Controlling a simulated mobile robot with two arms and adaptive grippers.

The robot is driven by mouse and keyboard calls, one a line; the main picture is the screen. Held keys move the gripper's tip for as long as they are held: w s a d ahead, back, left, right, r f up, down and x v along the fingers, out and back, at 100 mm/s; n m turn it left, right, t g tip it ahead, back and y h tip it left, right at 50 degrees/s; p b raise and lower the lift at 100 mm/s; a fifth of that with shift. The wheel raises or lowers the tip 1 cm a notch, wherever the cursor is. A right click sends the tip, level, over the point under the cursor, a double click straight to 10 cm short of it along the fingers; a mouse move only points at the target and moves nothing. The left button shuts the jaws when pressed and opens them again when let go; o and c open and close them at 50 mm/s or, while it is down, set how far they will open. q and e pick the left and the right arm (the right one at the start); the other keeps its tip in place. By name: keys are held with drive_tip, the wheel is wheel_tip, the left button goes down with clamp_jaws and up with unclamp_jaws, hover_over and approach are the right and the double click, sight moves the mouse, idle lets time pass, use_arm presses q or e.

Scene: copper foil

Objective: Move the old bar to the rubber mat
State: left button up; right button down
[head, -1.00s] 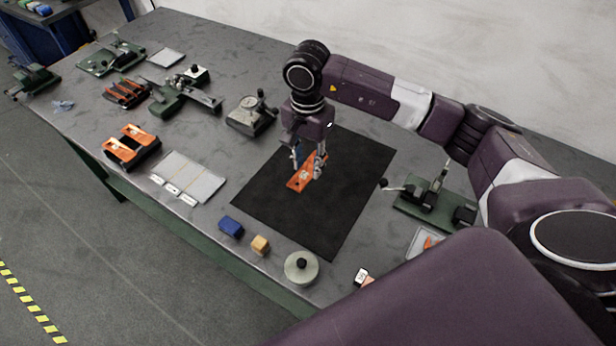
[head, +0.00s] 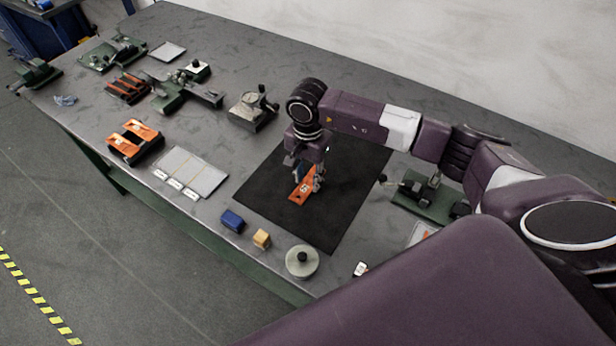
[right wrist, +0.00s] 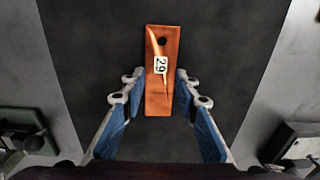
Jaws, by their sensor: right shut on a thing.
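The copper-orange bar (head: 302,190) is at the black rubber mat (head: 275,203), near its middle. In the right wrist view the bar (right wrist: 160,90) has a hole near its far end, a white label reading 29 and a bright streak, and the dark mat (right wrist: 215,30) is behind it. My right gripper (head: 308,180) points down over the mat and is shut on the bar; its blue-padded fingers (right wrist: 161,100) stand on either side. I cannot tell whether the bar touches the mat. My left gripper is not in view.
Blue (head: 232,220) and yellow (head: 261,239) blocks and a round pale weight (head: 302,262) stand along the front edge. A green fixture (head: 425,194) is right of the mat. An orange-topped rack (head: 135,141) and a grey labelled panel (head: 192,172) lie left.

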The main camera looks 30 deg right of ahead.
sight(308, 184)
drive_tip(key=c, duration=1.5)
unclamp_jaws()
drive_tip(key=shift+r, duration=0.1)
wheel_tip(308, 184, up, 12)
drive_tip(key=b, duration=0.3)
drive_tip(key=shift+b, duration=0.3)
